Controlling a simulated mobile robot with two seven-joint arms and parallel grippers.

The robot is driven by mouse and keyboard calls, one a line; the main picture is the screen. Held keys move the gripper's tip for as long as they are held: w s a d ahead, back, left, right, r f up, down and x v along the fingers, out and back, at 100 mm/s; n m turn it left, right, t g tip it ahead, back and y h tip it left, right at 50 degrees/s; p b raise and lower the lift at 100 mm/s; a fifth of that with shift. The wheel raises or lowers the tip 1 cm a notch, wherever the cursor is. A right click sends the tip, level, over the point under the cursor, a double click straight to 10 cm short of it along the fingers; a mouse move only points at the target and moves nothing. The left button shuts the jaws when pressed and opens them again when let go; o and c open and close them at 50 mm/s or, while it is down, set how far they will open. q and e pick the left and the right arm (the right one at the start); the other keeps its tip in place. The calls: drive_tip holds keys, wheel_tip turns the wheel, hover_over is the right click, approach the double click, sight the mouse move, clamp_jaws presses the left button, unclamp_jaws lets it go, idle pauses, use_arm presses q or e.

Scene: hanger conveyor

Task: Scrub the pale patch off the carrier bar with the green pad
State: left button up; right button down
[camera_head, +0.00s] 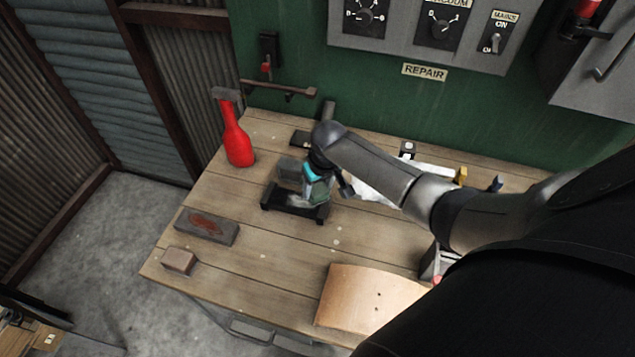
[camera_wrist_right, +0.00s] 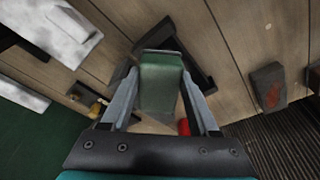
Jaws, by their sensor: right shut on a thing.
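My right gripper (camera_head: 316,190) is over the middle of the wooden bench. In the right wrist view (camera_wrist_right: 160,92) its two fingers are shut on the green pad (camera_wrist_right: 160,78), a blocky piece with a paler end. The pad also shows in the head view (camera_head: 318,190), partly covered by the gripper. Just below and left of it lies a black bar-like piece (camera_head: 284,205), likely the carrier bar, with a pale smear (camera_head: 299,201) on it. It also shows in the wrist view (camera_wrist_right: 172,30), partly behind the pad. Whether pad and bar touch I cannot tell. My left gripper is not in view.
A red bottle (camera_head: 236,140) stands at the back left. A dark brick with a reddish patch (camera_head: 206,226) and a small brown block (camera_head: 179,261) lie at the left edge. A curved tan sheet (camera_head: 368,299) lies in front. White cloth-like material (camera_head: 372,188) lies behind my right arm.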

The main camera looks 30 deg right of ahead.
sight(315, 186)
drive_tip(key=shift+s+r, duration=0.1)
drive_tip(key=shift+r, duration=0.3)
drive_tip(key=shift+a+r, duration=0.1)
drive_tip(key=shift+r, duration=0.15)
drive_tip(key=shift+w+v, duration=0.25)
drive_tip(key=shift+v, duration=0.95)
drive_tip(key=shift+w+r, duration=0.1)
